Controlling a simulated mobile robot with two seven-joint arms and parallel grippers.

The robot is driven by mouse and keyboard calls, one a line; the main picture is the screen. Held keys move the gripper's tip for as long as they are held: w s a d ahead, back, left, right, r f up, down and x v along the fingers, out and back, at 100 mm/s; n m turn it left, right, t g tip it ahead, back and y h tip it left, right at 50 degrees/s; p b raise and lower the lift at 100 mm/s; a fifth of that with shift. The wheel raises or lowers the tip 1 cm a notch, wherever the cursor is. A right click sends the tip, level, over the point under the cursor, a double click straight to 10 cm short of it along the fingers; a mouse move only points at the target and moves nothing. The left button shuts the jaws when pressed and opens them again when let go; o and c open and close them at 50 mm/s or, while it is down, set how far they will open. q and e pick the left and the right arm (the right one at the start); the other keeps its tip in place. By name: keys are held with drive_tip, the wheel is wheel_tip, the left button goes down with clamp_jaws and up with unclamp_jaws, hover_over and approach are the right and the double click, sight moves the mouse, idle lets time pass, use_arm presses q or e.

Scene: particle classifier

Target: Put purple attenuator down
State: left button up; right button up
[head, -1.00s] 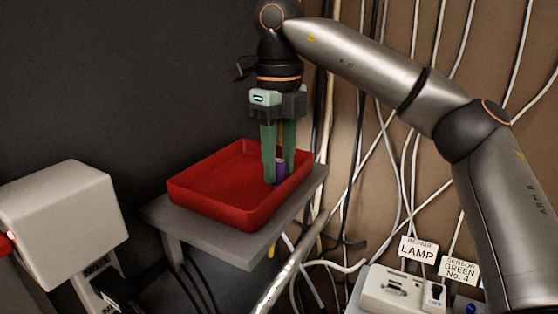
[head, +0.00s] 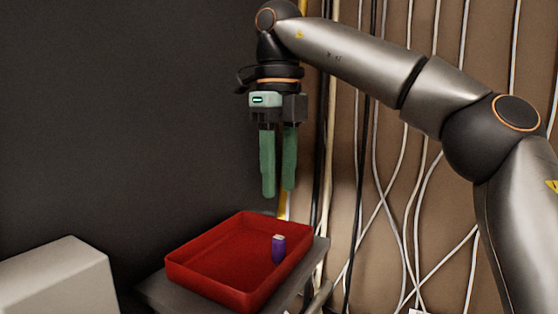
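The purple attenuator (head: 278,250) is a small purple cylinder with a pale top. It stands upright inside the red tray (head: 213,290), toward the tray's right side. My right gripper (head: 279,190) points down, well above the tray and the attenuator. Its two green fingers are apart with nothing between them. My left gripper is not in the picture.
The red tray rests on a grey shelf (head: 160,297). A pale box-shaped device (head: 60,280) is at the lower left. Several cables hang along the brown wall (head: 395,150) at the right. A dark wall (head: 120,120) is behind the tray.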

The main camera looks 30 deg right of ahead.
drive_tip(key=shift+r, duration=1.1)
